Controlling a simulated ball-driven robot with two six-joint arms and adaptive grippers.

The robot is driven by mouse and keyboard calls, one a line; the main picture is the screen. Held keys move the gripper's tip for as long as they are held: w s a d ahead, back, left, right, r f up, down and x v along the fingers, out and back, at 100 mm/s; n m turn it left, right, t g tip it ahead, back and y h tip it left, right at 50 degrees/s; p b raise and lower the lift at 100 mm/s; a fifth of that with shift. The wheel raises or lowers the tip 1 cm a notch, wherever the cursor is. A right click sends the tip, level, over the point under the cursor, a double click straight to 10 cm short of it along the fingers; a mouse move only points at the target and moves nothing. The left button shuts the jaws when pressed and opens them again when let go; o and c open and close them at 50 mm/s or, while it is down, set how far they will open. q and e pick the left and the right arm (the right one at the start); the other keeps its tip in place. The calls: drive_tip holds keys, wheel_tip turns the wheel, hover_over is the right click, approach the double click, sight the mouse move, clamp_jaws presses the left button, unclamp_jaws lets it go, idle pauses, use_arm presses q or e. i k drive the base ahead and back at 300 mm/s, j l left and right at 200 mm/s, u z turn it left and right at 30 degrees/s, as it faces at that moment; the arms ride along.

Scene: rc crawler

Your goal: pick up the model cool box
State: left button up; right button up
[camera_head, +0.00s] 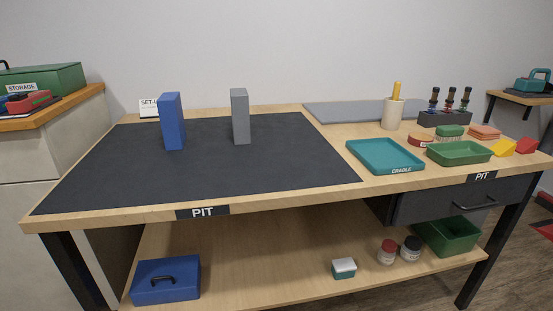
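A small box with a white lid and a teal-green body (344,268) sits upright on the lower shelf, near its front edge and right of centre. It looks like the model cool box. Nothing touches it. Neither of my grippers shows in the head view.
The lower shelf (240,260) also holds a blue case (166,280), two small jars (387,252) and a green bin (450,235). The worktop above carries a dark mat (200,180), two upright blocks and a teal tray (385,155). A drawer (460,200) hangs at the right.

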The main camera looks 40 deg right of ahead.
sight(342, 268)
drive_tip(key=z, duration=1.95)
